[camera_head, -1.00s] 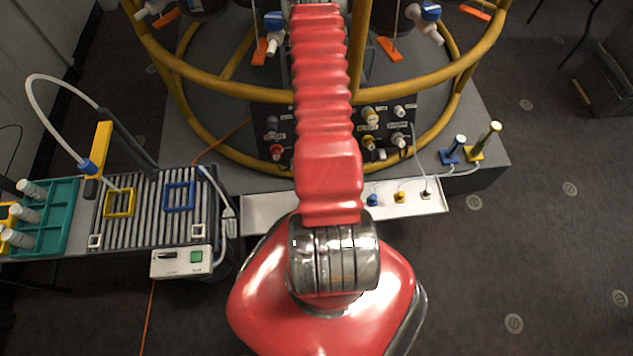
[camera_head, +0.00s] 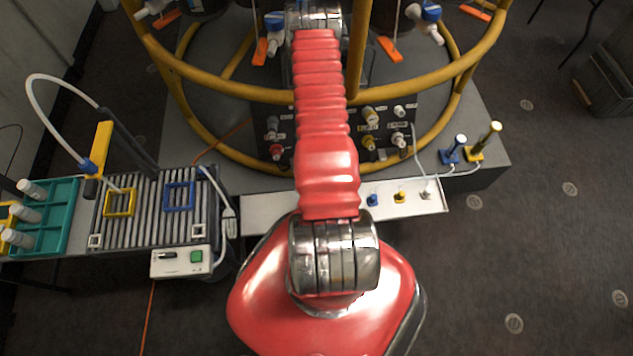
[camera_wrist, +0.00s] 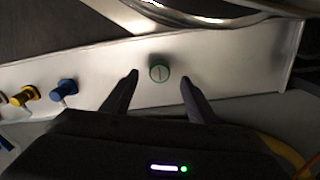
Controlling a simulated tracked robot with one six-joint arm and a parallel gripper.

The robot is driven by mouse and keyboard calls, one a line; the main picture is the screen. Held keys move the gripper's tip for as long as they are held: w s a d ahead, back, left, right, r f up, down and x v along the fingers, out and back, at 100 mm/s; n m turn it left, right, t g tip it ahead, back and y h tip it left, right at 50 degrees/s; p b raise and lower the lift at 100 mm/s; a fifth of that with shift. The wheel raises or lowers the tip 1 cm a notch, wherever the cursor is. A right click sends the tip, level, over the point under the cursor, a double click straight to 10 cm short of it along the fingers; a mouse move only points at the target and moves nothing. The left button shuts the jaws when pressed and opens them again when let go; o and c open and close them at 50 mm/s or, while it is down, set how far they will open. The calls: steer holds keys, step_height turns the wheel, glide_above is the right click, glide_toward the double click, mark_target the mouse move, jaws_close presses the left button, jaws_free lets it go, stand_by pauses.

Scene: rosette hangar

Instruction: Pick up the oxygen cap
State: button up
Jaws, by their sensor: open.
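A small round cap (camera_wrist: 159,72) with a green rim and a paler top sits on the white tray (camera_wrist: 220,60) in the wrist view. I take it for the oxygen cap; no label on it can be read. My gripper (camera_wrist: 158,80) is open, with one finger on each side of the cap and visible gaps between. I cannot tell how far the fingertips are above the tray. In the head view my red arm hides the cap and my gripper, while the tray (camera_head: 265,210) shows on both sides of the arm.
Blue (camera_wrist: 64,90) and yellow (camera_wrist: 26,95) connectors stand left of the cap on the tray. A yellow tubular frame (camera_head: 230,90) and a connector panel (camera_head: 375,140) stand behind. A ribbed rack (camera_head: 150,210) and a teal tube holder (camera_head: 60,215) are at the left.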

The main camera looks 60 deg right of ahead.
steer(key=shift+f, duration=2.6)
steer(key=shift+c, duration=0.4)
steer(key=c, duration=1)
